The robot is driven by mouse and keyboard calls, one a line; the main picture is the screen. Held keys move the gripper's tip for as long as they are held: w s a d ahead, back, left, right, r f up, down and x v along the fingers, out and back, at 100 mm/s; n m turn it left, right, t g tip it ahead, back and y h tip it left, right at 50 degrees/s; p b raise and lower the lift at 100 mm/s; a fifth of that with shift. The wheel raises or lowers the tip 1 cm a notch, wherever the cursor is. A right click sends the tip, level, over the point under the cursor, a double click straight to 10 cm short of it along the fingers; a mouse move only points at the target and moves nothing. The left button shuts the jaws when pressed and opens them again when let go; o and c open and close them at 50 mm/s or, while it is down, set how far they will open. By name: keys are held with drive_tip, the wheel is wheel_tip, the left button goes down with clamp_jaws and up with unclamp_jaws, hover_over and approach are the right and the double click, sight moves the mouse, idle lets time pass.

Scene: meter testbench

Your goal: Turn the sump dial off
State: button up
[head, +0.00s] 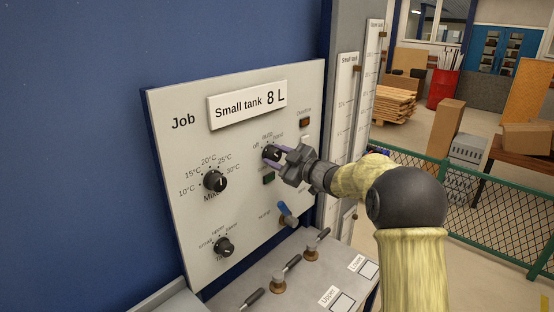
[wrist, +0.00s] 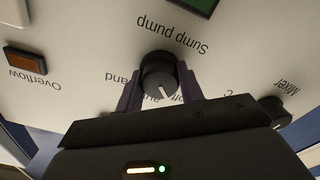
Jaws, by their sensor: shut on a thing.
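The sump dial is a round black knob (head: 271,154) on the pale panel, below the lettering off, auto and hand. It also shows in the wrist view (wrist: 159,73), where the "Sump pump" label appears upside down. Its white pointer mark points down and slightly right there, toward lettering partly hidden by my gripper. My gripper (head: 278,156) reaches the dial from the right, and its two purple-grey fingers (wrist: 160,92) stand on either side of the knob, shut on it.
The mixer dial (head: 214,181) is to the left, another black dial (head: 224,247) lower down. A blue-handled lever (head: 287,214) sits just below my gripper. The orange Overflow light (head: 304,122) is above right. Several small levers stand on the ledge below.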

drive_tip(key=o, duration=1)
drive_tip(key=shift+d, duration=0.1)
drive_tip(key=b+v, duration=0.5)
drive_tip(key=v, duration=1.2)
drive_tip(key=shift+s+f, duration=0.1)
drive_tip(key=shift+s, duration=0.1)
